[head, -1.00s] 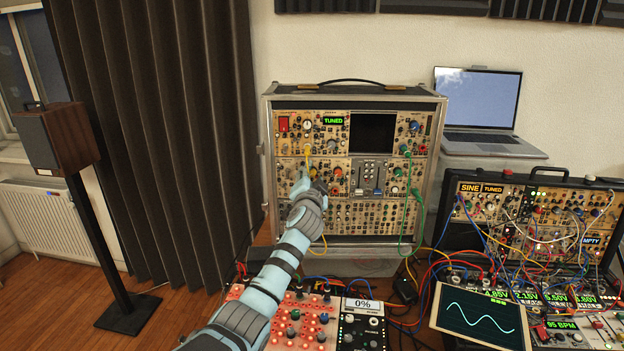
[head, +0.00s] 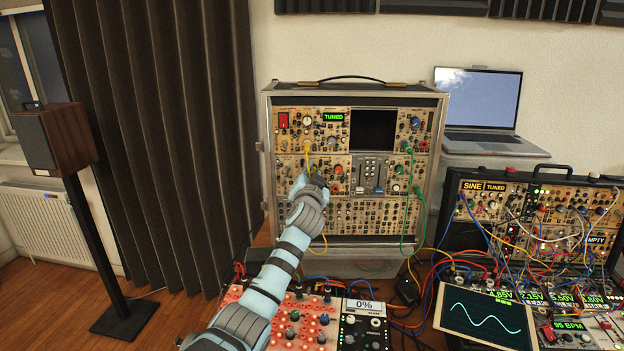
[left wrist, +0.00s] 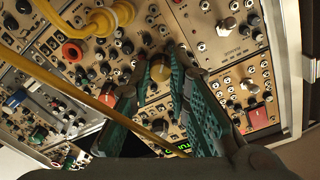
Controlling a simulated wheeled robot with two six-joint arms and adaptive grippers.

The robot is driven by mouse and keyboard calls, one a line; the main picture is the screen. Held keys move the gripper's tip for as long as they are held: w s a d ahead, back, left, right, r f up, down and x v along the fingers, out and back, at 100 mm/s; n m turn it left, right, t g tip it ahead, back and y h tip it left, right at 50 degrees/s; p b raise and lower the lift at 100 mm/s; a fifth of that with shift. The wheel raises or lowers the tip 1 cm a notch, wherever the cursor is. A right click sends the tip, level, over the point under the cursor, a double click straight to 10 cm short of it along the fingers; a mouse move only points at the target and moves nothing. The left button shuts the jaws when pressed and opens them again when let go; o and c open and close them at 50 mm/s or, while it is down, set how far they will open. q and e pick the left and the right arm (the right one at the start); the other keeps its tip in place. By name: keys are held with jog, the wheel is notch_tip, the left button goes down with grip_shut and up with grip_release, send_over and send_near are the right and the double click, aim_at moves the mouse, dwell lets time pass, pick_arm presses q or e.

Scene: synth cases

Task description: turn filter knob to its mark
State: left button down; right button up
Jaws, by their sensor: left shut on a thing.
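My left gripper (head: 312,176) reaches up to the middle left of the tall synth case (head: 440,130), over its tan panels. In the left wrist view its two green fingers (left wrist: 160,66) close from both sides on a small gold-toned knob (left wrist: 159,70). I take this for the filter knob; its pointer and mark cannot be made out. In the head view the gripper hides the knob. My right gripper is not in view.
A yellow cable (head: 308,160) hangs beside the gripper and crosses the left wrist view (left wrist: 65,85). A green cable (head: 411,205) hangs at the case's right. A laptop (head: 480,105) and a cabled second case (head: 540,172) stand to the right. A display (head: 363,304) reads 0%.

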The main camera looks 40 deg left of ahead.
pick_arm(q)
jog(key=c, duration=1.5)
grip_release()
jog(key=shift+s, duration=0.1)
jog(key=v, duration=1.2)
